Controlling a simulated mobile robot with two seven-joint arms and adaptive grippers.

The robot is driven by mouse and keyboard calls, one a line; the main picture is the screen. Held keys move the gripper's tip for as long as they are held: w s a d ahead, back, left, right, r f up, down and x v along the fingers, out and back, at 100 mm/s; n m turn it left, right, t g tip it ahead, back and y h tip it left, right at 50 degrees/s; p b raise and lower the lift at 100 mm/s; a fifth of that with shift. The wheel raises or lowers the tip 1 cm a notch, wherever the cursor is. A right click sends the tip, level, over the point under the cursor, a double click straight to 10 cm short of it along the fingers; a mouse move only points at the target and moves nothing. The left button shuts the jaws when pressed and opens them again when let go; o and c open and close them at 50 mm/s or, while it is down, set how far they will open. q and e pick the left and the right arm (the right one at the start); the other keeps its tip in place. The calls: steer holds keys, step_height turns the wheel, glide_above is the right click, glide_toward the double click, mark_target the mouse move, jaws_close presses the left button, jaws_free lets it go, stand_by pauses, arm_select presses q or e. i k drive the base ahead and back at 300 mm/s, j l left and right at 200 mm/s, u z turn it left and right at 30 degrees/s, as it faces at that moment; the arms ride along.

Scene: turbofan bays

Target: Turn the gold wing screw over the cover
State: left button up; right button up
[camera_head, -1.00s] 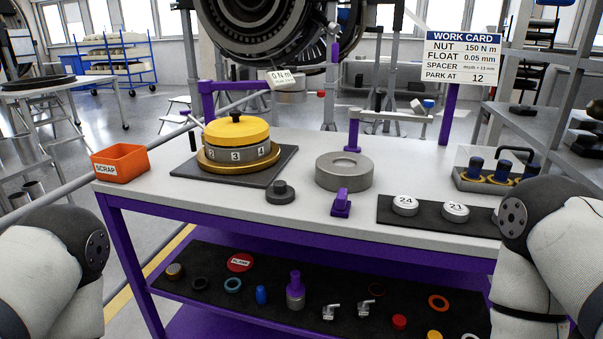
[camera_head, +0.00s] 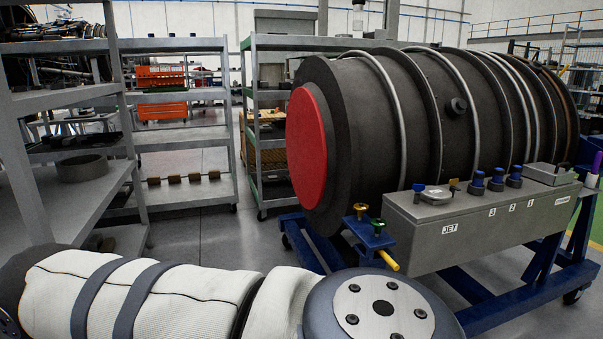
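A small gold wing-shaped piece (camera_head: 360,208) stands on a blue bracket (camera_head: 366,235) at the left end of a long grey box (camera_head: 430,240) marked JET. A similar green-topped piece (camera_head: 377,224) stands just beside it. A round red cover (camera_head: 306,148) closes the near end of the dark engine barrel (camera_head: 375,130). I cannot tell which cover the task names. One of my arms crosses the bottom of the view; neither gripper is in view.
The engine rests on a blue wheeled stand (camera_head: 470,290). A yellow-tipped handle (camera_head: 389,261) sticks out below the bracket. Several blue knobs (camera_head: 496,180) line the box top. Grey shelving (camera_head: 75,180) stands close at the left. Open floor lies between shelving and stand.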

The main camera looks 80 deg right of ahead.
mark_target(452, 182)
steer(key=z, duration=0.9)
steer(key=l+z, duration=0.1)
steer(key=z, duration=1.2)
steer(key=l+z, duration=0.1)
steer(key=z, duration=1.25)
steer(key=i+l, duration=0.15)
steer(key=i, duration=0.25)
steer(key=i+l+z, duration=0.1)
steer(key=i, duration=0.25)
